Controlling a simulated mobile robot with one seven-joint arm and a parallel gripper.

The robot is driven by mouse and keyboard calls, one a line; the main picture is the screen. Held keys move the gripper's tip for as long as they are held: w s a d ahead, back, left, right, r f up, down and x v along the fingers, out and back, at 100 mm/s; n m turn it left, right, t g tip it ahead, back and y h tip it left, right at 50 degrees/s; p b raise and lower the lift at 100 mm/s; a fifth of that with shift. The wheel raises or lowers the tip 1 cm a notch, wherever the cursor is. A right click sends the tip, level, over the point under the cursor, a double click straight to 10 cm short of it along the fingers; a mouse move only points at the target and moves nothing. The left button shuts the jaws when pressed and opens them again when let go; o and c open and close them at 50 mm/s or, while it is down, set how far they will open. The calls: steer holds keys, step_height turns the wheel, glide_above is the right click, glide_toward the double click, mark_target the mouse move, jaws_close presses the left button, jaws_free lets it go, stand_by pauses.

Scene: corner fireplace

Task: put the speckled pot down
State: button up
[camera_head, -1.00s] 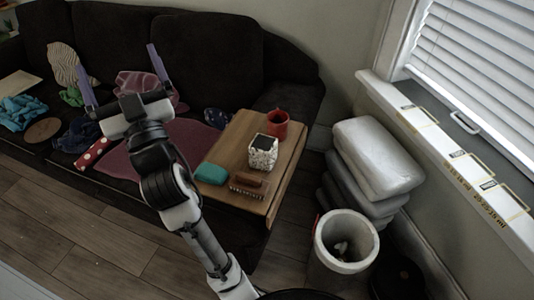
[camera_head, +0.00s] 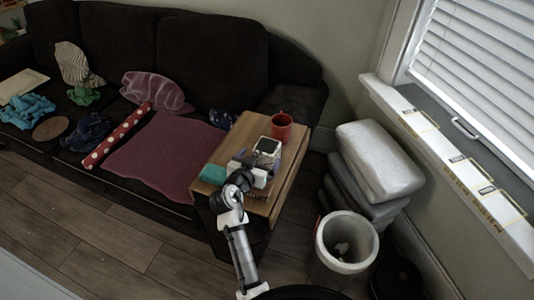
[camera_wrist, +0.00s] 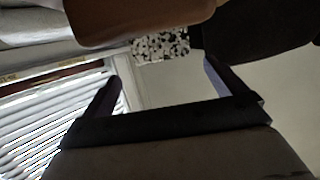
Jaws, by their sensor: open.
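The speckled pot (camera_head: 267,147), black and white with a pale rim and a dark top, stands on the wooden board (camera_head: 249,130) at the sofa's right end. My gripper (camera_head: 257,158) is at the near side of the pot and hides its lower part. In the wrist view the speckled pot (camera_wrist: 163,46) shows beyond the gap between the two spread fingers of my gripper (camera_wrist: 162,80). The gripper is open. I cannot tell whether a finger touches the pot.
A red mug (camera_head: 281,127) stands just behind the pot. A teal item (camera_head: 213,174) lies at the board's left; the brush nearby is mostly hidden by my arm. A white bin (camera_head: 345,243) and stacked cushions (camera_head: 380,160) are at the right.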

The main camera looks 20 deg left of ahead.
mark_target(266, 147)
steer(key=p+x, duration=0.2)
steer(key=x, duration=0.3)
steer(key=shift+w+a+r, duration=0.15)
steer(key=shift+w+a, duration=0.05)
steer(key=shift+w+f, duration=0.3)
steer(key=shift+w, duration=0.25)
steer(key=shift+c, duration=0.3)
steer(key=shift+r, duration=0.1)
steer(key=c, duration=1.3)
